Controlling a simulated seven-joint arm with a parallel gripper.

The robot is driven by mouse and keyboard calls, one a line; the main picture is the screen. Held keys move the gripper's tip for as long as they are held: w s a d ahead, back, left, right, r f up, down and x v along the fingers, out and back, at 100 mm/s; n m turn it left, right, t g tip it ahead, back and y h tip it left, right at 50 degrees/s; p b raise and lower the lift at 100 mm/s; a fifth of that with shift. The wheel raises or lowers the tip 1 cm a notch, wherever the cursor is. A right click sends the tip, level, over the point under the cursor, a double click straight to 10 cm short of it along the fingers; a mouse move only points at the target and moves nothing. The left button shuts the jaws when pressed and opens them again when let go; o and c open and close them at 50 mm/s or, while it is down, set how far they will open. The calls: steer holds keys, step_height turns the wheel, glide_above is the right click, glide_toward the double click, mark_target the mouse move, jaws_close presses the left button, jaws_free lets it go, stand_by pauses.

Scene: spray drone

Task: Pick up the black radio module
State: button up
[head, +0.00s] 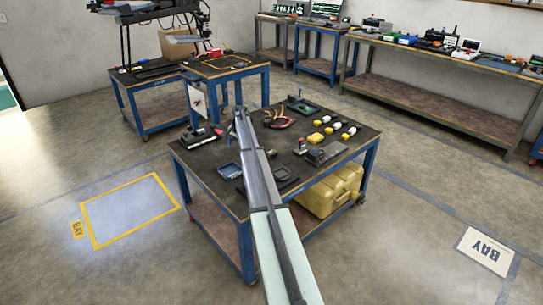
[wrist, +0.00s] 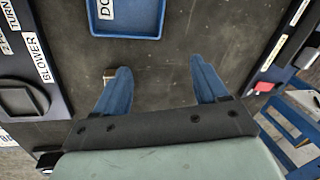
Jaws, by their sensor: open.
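I cannot pick out the black radio module for certain. In the head view, several dark items lie on the workbench: a black item (head: 282,174) right of my arm, a dark grey device (head: 323,154) near the right edge, and a black-and-white device (head: 201,138) at the left. In the wrist view, my gripper (wrist: 161,82) is open, its two blue fingers apart with nothing between them, over the dark bench top. A blue-rimmed tray (wrist: 127,32) with a partly cut-off label lies beyond the fingers. My arm hides part of the bench in the head view.
The workbench (head: 235,199) also holds a blue tray (head: 229,170), yellow-and-white pieces (head: 316,137) and coiled leads (head: 279,122). A yellow case (head: 330,192) sits on its lower shelf. Labelled dark panels (wrist: 20,70) edge the wrist view's left side, with another dark labelled panel (wrist: 286,42) at right.

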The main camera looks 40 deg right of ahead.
mark_target(272, 152)
steer(key=s+d+r+m+g, duration=0.1)
steer(key=s+d+r+m, duration=0.15)
steer(key=d, duration=0.65)
steer(key=s+d+r+m+g, duration=0.1)
steer(key=s+d+r+g, duration=0.15)
steer(key=d, duration=0.65)
steer(key=shift+t, duration=0.45)
steer(key=f, duration=1.3)
steer(key=shift+s+d+f, duration=0.2)
steer(key=c, duration=1.2)
steer(key=shift+o, duration=0.2)
steer(key=shift+r, duration=0.1)
